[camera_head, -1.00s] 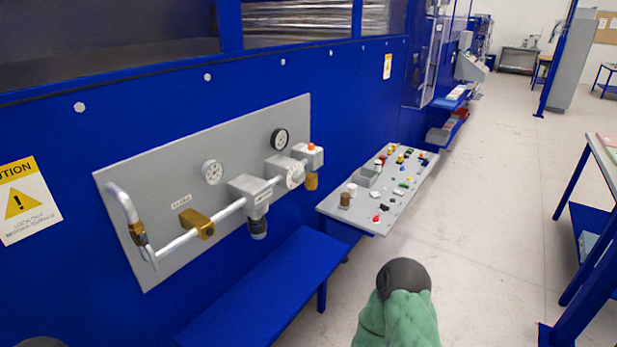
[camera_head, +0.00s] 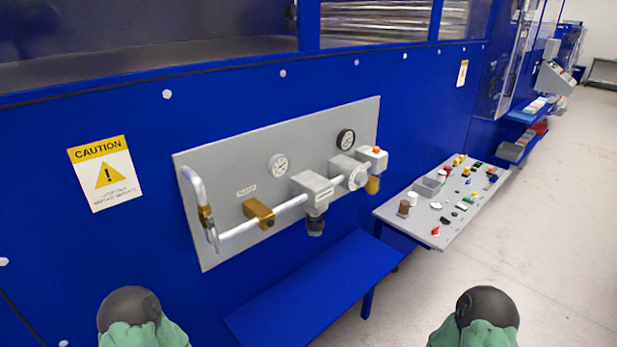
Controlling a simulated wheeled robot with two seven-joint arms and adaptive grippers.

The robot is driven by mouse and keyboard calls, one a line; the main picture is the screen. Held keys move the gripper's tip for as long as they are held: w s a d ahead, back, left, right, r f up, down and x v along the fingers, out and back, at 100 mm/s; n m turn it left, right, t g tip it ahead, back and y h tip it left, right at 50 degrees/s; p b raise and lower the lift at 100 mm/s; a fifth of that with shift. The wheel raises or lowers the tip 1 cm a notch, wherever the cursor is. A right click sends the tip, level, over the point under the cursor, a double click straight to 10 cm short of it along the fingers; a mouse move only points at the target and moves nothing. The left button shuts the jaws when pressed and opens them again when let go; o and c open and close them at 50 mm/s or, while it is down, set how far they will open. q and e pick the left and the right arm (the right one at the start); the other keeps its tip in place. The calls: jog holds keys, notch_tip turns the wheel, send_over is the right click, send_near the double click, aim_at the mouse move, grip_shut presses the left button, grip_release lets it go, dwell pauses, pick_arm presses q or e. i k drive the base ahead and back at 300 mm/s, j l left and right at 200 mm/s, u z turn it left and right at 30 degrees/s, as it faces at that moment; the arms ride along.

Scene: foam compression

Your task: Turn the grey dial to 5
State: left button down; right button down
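On the grey wall panel (camera_head: 205,160), a light grey round dial (camera_head: 357,178) faces out at the right end of the pipe run. It looks like the grey dial, but its markings are too small to read. A white gauge (camera_head: 278,165) and a black-rimmed gauge (camera_head: 345,139) sit above the pipe. A dark knob (camera_head: 315,226) hangs under the grey block (camera_head: 311,188). Neither gripper is in view. Only green and dark rounded parts of my two arms show at the bottom edge, well apart from the panel.
A blue shelf (camera_head: 312,290) juts out below the panel. A caution sign (camera_head: 104,174) is on the blue wall at left. The floor (camera_head: 560,220) at right is clear.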

aim_at(361, 179)
jog(key=i+l+z, duration=0.3)
jog(key=i+l, duration=0.65)
jog(key=l, duration=0.15)
